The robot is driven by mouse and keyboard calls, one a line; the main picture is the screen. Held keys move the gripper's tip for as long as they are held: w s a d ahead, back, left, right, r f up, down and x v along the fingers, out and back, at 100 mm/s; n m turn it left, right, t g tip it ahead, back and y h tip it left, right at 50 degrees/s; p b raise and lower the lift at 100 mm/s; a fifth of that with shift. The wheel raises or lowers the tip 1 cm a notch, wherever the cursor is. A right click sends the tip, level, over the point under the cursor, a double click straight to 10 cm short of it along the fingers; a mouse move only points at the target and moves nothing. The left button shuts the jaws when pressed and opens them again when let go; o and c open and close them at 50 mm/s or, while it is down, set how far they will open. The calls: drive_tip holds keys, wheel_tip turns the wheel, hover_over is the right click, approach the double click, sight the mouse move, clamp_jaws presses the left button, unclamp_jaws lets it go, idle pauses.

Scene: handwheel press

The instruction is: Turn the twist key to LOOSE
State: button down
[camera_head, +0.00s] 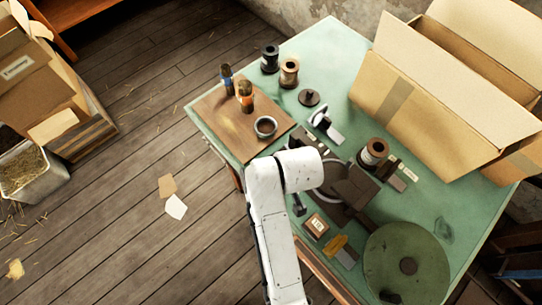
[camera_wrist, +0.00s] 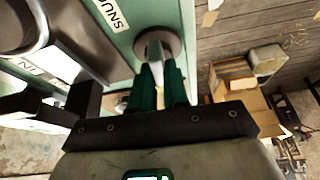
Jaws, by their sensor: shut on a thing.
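In the wrist view, my gripper (camera_wrist: 159,72) has its two dark teal fingers closed on the grey twist key (camera_wrist: 155,48). The key stands out from a round brownish disc (camera_wrist: 175,42) on a pale green panel (camera_wrist: 128,36). A white label (camera_wrist: 108,14) beside the disc shows letters like "SNU", partly cut off. No label reading LOOSE can be made out. In the head view, my white arm reaches over the press (camera_head: 350,187) and hides much of that area, so I cannot make out the key or the fingertips there.
The green table (camera_head: 437,228) also carries an open cardboard box (camera_head: 420,120), a wooden board (camera_head: 222,118) with bottles and a small cup, several spools, and a round green disc (camera_head: 385,260). A small box (camera_head: 315,225) stands near the arm.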

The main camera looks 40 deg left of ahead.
drive_tip(key=shift+s+f+n+g, duration=0.1)
drive_tip(key=shift+f+n+g, duration=0.2)
drive_tip(key=shift+n, duration=0.3)
drive_tip(key=c, duration=1.1)
unclamp_jaws()
drive_tip(key=shift+r, duration=0.1)
drive_tip(key=shift+r, duration=0.1)
drive_tip(key=shift+r, duration=0.2)
drive_tip(key=b+v, duration=0.1)
drive_tip(key=v, duration=0.9)
drive_tip(key=shift+d+r, duration=0.1)
